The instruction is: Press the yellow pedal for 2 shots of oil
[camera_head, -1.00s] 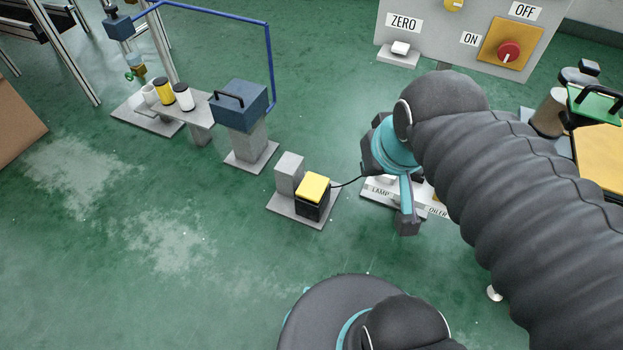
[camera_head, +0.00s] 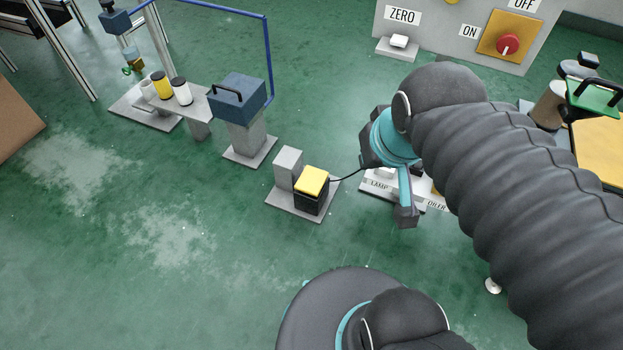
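The yellow pedal (camera_head: 312,181) is a yellow-topped black block on a grey floor plate (camera_head: 293,208), left of my arm. A black cable runs from it toward the right. A blue oil unit (camera_head: 238,98) with a black handle stands on a grey post behind and left of the pedal, with a blue pipe (camera_head: 268,45) rising from it to a small blue head at upper left. My gripper (camera_head: 405,212) hangs to the right of the pedal, apart from it. Its fingers are mostly hidden by my own arm, so its opening does not show.
A label board (camera_head: 378,186) with LAMP and OILER lies below my gripper. A grey panel (camera_head: 455,50) with ZERO and ON/OFF controls stands behind. A small shelf (camera_head: 200,108) holds white and yellow cups. The green floor left and in front of the pedal is clear.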

